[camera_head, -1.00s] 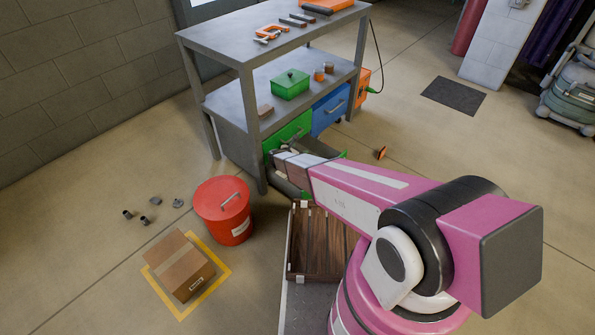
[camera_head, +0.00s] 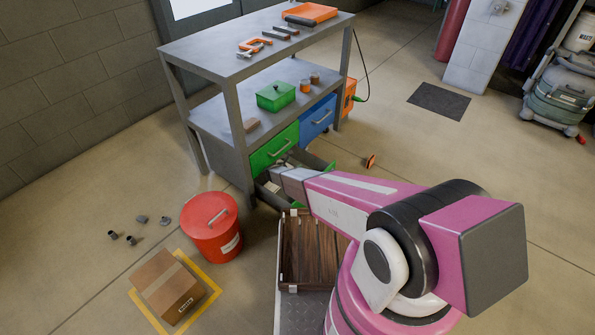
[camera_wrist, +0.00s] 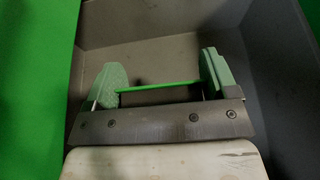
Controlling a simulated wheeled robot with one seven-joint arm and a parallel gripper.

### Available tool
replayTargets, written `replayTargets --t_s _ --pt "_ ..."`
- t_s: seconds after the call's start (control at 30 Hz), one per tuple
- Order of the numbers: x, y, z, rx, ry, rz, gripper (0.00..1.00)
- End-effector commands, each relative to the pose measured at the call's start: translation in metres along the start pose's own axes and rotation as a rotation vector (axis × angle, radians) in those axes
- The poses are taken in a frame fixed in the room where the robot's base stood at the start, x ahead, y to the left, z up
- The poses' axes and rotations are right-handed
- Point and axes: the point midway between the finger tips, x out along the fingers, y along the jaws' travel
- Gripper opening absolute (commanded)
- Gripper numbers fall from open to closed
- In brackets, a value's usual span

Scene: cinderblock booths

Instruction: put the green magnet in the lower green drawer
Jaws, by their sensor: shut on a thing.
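The lower green drawer is pulled open under the workbench; a corner of its green front (camera_head: 331,167) shows past my arm in the head view. In the wrist view its grey interior (camera_wrist: 175,42) lies below my gripper, with a bright green panel (camera_wrist: 28,70) at the left. My gripper (camera_wrist: 162,82) has pale green fingertips and is shut on a thin bright green bar, which looks like the green magnet (camera_wrist: 158,88). The bar spans between the fingers, over the drawer. Its height above the drawer floor is hard to tell. In the head view my arm hides gripper and magnet.
The upper green drawer (camera_head: 274,148) and blue drawer (camera_head: 317,118) are shut. A green box (camera_head: 276,97) stands on the workbench shelf. A red bin (camera_head: 210,228), a cardboard box (camera_head: 166,284) and a slatted wooden crate (camera_head: 307,255) are nearby. Open floor lies to the right.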

Motion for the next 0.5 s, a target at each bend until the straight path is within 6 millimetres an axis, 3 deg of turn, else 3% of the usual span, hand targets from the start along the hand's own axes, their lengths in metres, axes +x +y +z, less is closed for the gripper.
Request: replayTargets --t_s 0.03,0.2,0.5 --pt "0.015 0.001 -0.003 0.0 -0.001 -0.001 0.45" --pt "0.044 -0.003 -0.007 0.0 -0.001 -0.001 0.45" --pt "0.059 -0.005 -0.016 -0.001 -0.001 0.0 0.45"
